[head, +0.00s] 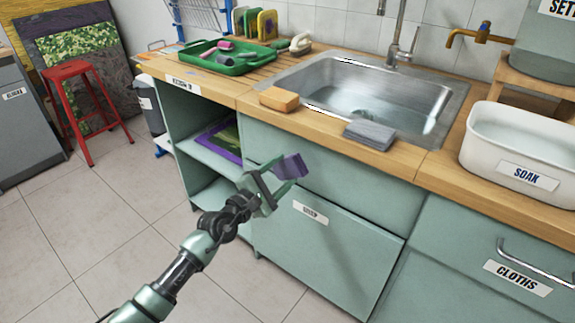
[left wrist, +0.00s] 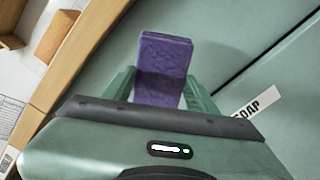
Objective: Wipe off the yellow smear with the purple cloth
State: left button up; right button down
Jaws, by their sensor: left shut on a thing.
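The purple cloth (head: 292,166) is a folded block held in my left gripper (head: 276,180), in front of the green cabinet doors and below the counter edge. In the left wrist view the cloth (left wrist: 163,65) stands upright between the two green fingers of my left gripper (left wrist: 160,92), which are shut on it. I cannot make out a yellow smear for certain in either view. My right gripper is not in view.
An orange sponge (head: 279,99) and a grey cloth (head: 369,135) lie on the wooden counter before the steel sink (head: 440,112). A green tray (head: 262,60) stands behind left. A white SOAK tub (head: 480,148) stands right. A red stool (head: 71,69) is far left.

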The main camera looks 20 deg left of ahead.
pick_arm(q)
jog(key=shift+s+a, duration=0.2)
jog(key=shift+s, duration=0.4)
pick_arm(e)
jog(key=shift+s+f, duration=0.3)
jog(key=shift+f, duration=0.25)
